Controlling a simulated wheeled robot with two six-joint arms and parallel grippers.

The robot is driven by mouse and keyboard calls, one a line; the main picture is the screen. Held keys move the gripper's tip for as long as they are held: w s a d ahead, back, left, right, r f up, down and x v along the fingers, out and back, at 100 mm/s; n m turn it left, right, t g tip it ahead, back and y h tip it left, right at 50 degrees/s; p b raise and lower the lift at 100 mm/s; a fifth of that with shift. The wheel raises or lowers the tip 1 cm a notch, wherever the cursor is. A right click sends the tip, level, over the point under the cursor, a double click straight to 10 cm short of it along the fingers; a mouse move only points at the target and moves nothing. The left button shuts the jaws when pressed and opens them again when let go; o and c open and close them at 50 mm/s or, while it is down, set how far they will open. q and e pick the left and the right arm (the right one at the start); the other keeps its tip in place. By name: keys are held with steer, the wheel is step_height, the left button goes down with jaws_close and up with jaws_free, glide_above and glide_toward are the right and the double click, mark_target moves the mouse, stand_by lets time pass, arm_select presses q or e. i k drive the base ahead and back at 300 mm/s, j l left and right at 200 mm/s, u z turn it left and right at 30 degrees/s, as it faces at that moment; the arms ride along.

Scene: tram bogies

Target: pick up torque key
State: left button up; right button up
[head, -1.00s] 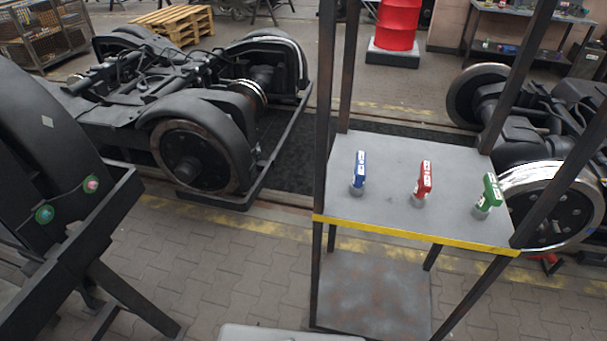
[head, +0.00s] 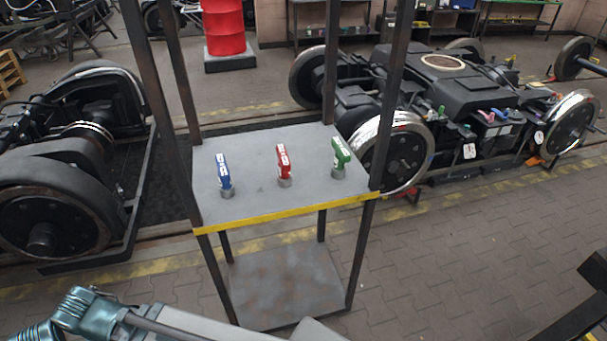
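Three small upright tools stand in a row on the grey top shelf (head: 255,200) of a dark metal rack. The blue one (head: 223,172) is at the left, the red one (head: 283,162) in the middle and the green one (head: 340,153) at the right. Each has a white label and a round grey foot. I cannot tell from the picture which of them is the torque key. No gripper touches them. Part of my arm shows at the lower left edge, but neither gripper is in view.
The rack's dark posts (head: 388,95) rise around the shelf, with a yellow front edge (head: 285,212) and a lower shelf (head: 285,285). Bogies stand behind at left (head: 50,200) and right (head: 450,90). A red drum (head: 223,28) is at the back. Paved floor is free at right.

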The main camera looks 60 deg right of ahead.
mark_target(226, 188)
steer(key=l+z, duration=0.1)
steer(key=z, duration=1.25)
